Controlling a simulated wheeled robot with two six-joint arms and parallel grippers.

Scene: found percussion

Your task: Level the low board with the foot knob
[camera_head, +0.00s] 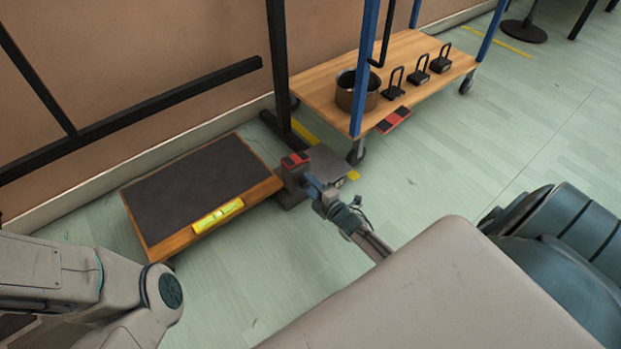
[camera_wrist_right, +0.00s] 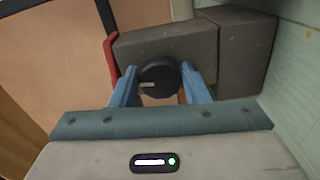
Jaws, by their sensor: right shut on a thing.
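The low board (camera_head: 266,186) has a wooden edge and a dark top pad, and lies near the wall at left. A yellow-green spirit level (camera_head: 217,215) sits along its front edge; its bubble is too small to read. At the board's right end is a grey foot block (camera_wrist_right: 160,46). The round black foot knob (camera_wrist_right: 158,72) shows in the right wrist view with a pale mark pointing left. My right gripper (camera_wrist_right: 160,87) has its blue fingers on both sides of the knob, shut on it. The gripper also shows in the head view (camera_head: 312,184). My left gripper is out of view.
A wheeled rack with a wooden shelf (camera_head: 318,88) stands behind, carrying a dark pot (camera_head: 358,90) and several black blocks with handles (camera_head: 419,68). Black frame posts (camera_head: 278,60) rise close behind the foot.

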